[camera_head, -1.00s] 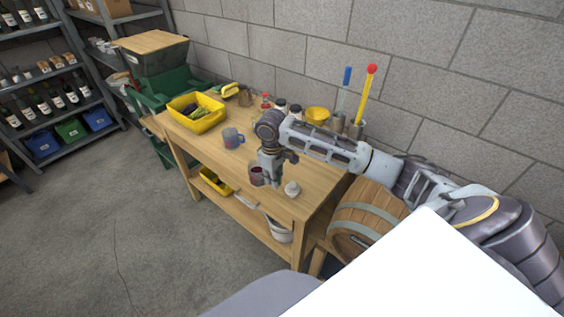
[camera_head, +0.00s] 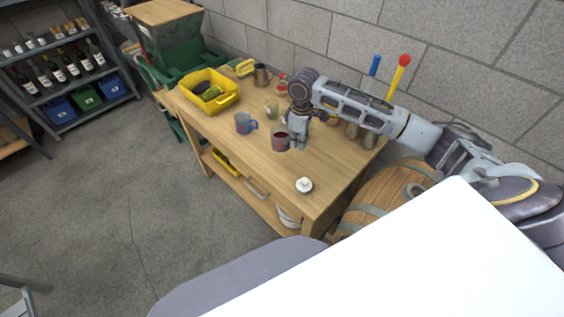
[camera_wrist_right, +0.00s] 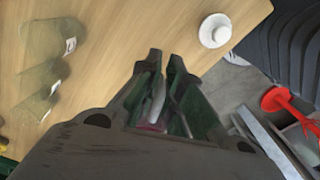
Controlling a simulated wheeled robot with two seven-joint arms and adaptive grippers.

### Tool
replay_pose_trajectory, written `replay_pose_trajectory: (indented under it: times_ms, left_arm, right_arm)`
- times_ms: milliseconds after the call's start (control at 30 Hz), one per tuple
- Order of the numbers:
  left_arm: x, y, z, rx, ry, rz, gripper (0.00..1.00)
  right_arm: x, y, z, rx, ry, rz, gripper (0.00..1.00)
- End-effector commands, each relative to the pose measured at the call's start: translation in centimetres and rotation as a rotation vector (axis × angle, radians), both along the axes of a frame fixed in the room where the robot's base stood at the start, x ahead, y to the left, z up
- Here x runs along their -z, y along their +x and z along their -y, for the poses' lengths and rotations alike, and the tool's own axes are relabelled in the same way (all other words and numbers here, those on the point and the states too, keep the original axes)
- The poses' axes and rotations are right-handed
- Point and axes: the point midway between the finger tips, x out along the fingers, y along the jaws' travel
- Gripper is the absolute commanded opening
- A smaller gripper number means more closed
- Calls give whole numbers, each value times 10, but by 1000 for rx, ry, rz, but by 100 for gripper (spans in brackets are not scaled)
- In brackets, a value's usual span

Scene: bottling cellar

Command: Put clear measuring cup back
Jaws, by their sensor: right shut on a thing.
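A clear-looking cup with dark red contents (camera_head: 281,142) is at my right gripper (camera_head: 298,144), over the middle of the wooden workbench (camera_head: 318,168). The right gripper is shut on this cup from its right side. The cup looks upright; I cannot tell whether its base touches the bench. In the right wrist view the fingers (camera_wrist_right: 163,58) point away from the camera, with a pale edge and a bit of pink between them; most of the cup is hidden there. My left gripper is not in view.
A blue-handled mug (camera_head: 243,124) stands left of the cup. A white round knobbed piece (camera_head: 304,185) lies near the bench front. A yellow bin (camera_head: 228,100) and metal jug (camera_head: 262,76) are farther back. Bare bench lies between mug and white piece.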

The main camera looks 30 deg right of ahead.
Motion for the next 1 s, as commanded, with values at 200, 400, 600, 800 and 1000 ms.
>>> replay_pose_trajectory:
  times_ms: [200, 400, 600, 800, 1000]
  left_arm:
    - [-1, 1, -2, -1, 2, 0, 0]
    - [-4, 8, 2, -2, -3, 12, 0]
    - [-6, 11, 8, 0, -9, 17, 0]
    - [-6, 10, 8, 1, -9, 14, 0]
    - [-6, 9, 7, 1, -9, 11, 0]
  right_arm:
    - [10, 0, 0, 1, 1, -1, 0]
    - [36, 0, 0, 1, 1, -2, 0]
    - [58, 0, 0, 0, 0, 0, 0]
    - [63, 0, 0, 1, 0, 1, 0]
    - [63, 0, 0, 1, 1, 1, 0]
